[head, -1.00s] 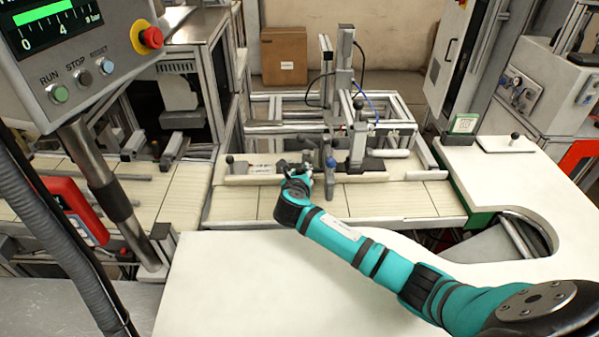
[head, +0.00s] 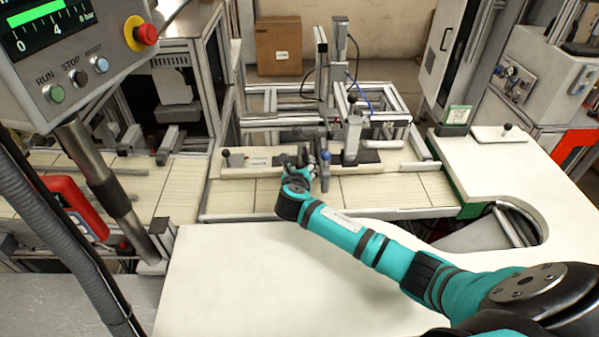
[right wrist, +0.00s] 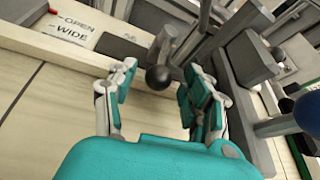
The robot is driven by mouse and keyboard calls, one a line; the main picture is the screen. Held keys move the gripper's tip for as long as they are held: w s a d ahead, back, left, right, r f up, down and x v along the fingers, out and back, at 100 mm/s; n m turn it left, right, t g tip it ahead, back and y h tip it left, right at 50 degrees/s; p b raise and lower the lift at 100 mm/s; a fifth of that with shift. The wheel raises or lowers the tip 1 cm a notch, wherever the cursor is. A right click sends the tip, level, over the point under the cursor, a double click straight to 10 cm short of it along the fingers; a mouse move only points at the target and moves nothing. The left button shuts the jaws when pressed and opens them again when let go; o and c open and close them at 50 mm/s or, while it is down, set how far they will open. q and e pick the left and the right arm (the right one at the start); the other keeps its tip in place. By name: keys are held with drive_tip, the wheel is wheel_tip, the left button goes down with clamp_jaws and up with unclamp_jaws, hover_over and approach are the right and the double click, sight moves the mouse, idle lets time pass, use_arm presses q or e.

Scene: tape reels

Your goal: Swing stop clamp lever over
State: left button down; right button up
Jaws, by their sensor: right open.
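My right gripper (head: 300,170) reaches over the front of the conveyor fixture. In the right wrist view, my right gripper (right wrist: 155,90) is open, with one finger on each side of a lever with a black ball knob (right wrist: 158,77). I take this to be the stop clamp lever. The knob sits between the fingertips, with gaps visible on both sides; I cannot tell whether anything touches. In the head view the gripper largely hides this lever. A printed "OPEN WIDE" label (right wrist: 75,27) lies on the rail left of it. My left gripper is out of view.
A blue-knobbed post (head: 326,157) stands close right of my gripper; its knob also shows in the wrist view (right wrist: 308,112). Behind it are a black-knobbed clamp (head: 353,122) and an upright frame (head: 322,62). The white worktop (head: 250,280) in front is clear.

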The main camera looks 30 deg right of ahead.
drive_tip(key=v, duration=1.1)
drive_tip(key=shift+s, duration=0.35)
